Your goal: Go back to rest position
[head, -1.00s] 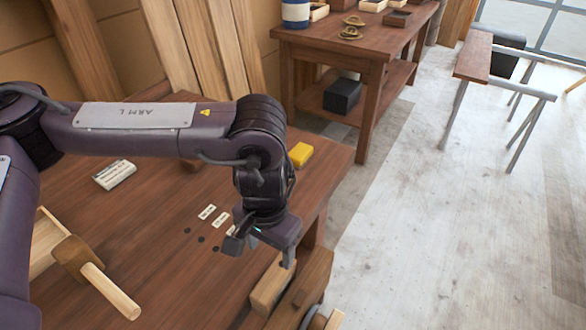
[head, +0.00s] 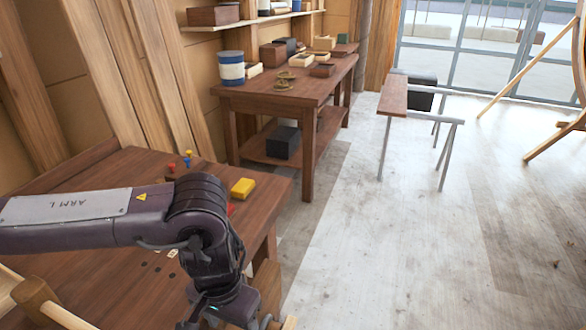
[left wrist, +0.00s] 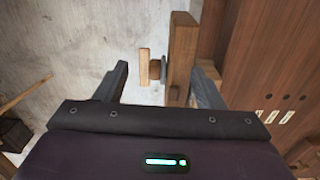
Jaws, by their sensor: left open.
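My left gripper (head: 229,320) is at the bottom edge of the head view, over the right end of the wooden workbench (head: 110,255). Its fingertips are partly cut off there. In the left wrist view my left gripper (left wrist: 160,80) has its fingers spread wide with nothing held. A wooden vise-like block (left wrist: 182,50) with a small wooden handle shows beyond the gap between the fingers; I cannot tell its distance. My right gripper is not in view.
A yellow block (head: 242,188) and small coloured pieces (head: 188,157) lie on the bench behind my arm. A mallet (head: 45,303) lies at the lower left. A second table (head: 275,95) stands behind. Open floor (head: 400,240) lies to the right.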

